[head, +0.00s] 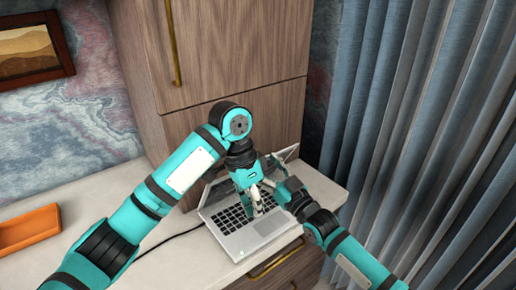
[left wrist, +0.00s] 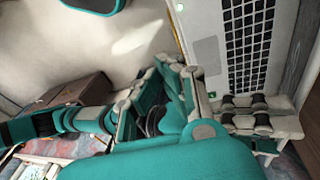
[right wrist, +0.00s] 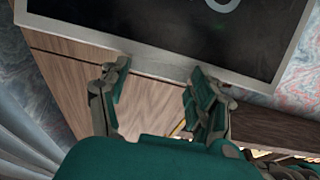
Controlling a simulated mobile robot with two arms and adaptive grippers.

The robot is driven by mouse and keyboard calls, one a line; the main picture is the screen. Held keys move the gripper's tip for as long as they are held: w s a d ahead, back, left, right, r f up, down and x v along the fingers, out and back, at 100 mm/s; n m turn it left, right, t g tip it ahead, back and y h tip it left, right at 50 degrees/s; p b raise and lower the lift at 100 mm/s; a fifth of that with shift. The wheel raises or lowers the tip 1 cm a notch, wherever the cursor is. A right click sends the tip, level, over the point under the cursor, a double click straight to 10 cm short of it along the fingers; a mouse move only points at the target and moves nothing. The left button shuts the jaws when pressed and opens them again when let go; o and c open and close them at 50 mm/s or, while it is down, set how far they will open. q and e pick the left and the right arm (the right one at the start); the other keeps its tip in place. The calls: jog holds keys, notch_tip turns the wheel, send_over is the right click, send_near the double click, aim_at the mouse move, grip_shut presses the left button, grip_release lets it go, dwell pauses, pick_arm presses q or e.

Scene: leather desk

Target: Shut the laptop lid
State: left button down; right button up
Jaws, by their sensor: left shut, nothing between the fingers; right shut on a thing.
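The laptop (head: 239,243) stands on the white desk with its lid raised; my arms hide much of the lid (head: 290,153). My left gripper (head: 255,210) is shut and empty, pointing down over the keyboard. The left wrist view shows the keyboard (left wrist: 247,45) beside its fingers (left wrist: 180,75). My right gripper (head: 280,180) is at the right side of the laptop, by the lid. In the right wrist view its fingertips (right wrist: 160,70) meet the grey edge of the lid's dark screen (right wrist: 160,28), and it is shut on the lid. The exact contact is partly hidden.
An orange tray (head: 30,228) lies at the left of the desk (head: 120,190). A black cable (head: 175,238) runs left from the laptop. A wooden cabinet (head: 225,60) rises behind, and blue curtains (head: 420,100) hang on the right. The desk between tray and laptop is mostly free.

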pick_arm(q)
jog(key=w+d+r+n+t+y, duration=0.35)
jog(key=d+r+n, duration=0.35)
jog(key=d+r, duration=0.35)
jog(key=w+a+r+n+t+y, duration=0.3)
jog(key=w+a+n+t+y, duration=0.3)
jog(key=w+n, duration=0.5)
jog(key=shift+n+g+h, duration=0.25)
jog(key=shift+n+h, duration=0.35)
jog(key=shift+h, duration=0.05)
jog(key=w+a+f, duration=0.1)
jog(key=f, duration=0.1)
jog(key=a+f, duration=0.1)
jog(key=f, duration=0.2)
jog(key=w+a+f, duration=0.1)
jog(key=a+f, duration=0.1)
jog(key=f, duration=0.1)
jog(key=shift+w+f, duration=0.1)
jog(key=shift+w, duration=0.25)
jog(key=shift+s+d+f, duration=0.3)
jog(key=shift+s, duration=0.15)
